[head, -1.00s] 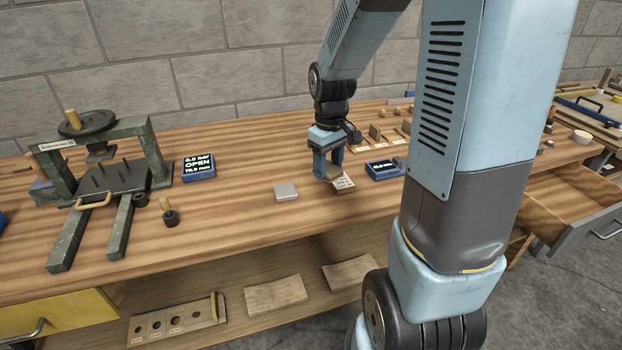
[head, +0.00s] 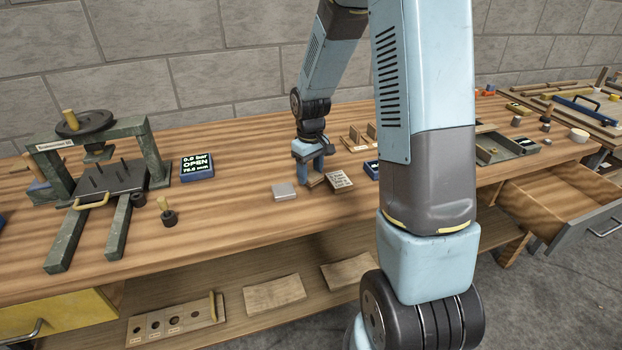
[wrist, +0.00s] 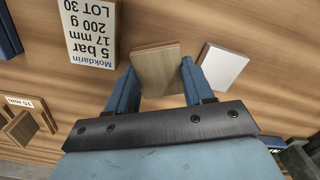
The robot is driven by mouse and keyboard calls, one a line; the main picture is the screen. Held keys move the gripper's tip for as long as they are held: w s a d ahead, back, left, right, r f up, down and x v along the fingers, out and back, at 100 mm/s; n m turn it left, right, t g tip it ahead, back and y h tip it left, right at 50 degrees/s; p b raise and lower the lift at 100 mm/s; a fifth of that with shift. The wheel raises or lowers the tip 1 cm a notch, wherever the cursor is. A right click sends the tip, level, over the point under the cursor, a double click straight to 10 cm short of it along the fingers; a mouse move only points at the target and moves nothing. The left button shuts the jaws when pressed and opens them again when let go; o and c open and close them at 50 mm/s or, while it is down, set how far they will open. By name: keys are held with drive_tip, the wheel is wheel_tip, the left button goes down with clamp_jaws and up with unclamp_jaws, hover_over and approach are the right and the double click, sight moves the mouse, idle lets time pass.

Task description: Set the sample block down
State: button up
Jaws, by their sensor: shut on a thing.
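My gripper (head: 313,168) points down over the bench, its blue fingers shut on the sample block (head: 316,181). In the wrist view the block (wrist: 158,68) is a small piece of brown wood with layered edges, held between the fingers and reaching past their tips. It is low, close to the bench top; I cannot tell whether it touches. A pale grey square plate (head: 284,191) lies to its left in the head view. A labelled block or card (head: 340,180) reading "Mokdarin 5 bar 17 mm 200 g LOT 30" lies to its right.
Upright wooden pieces in a rack (head: 358,140) stand behind the gripper. A blue box (head: 371,169) is partly hidden by my arm.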

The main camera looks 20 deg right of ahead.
drive_tip(key=shift+f, duration=1.35)
drive_tip(key=o, duration=1.1)
drive_tip(key=shift+f, duration=0.1)
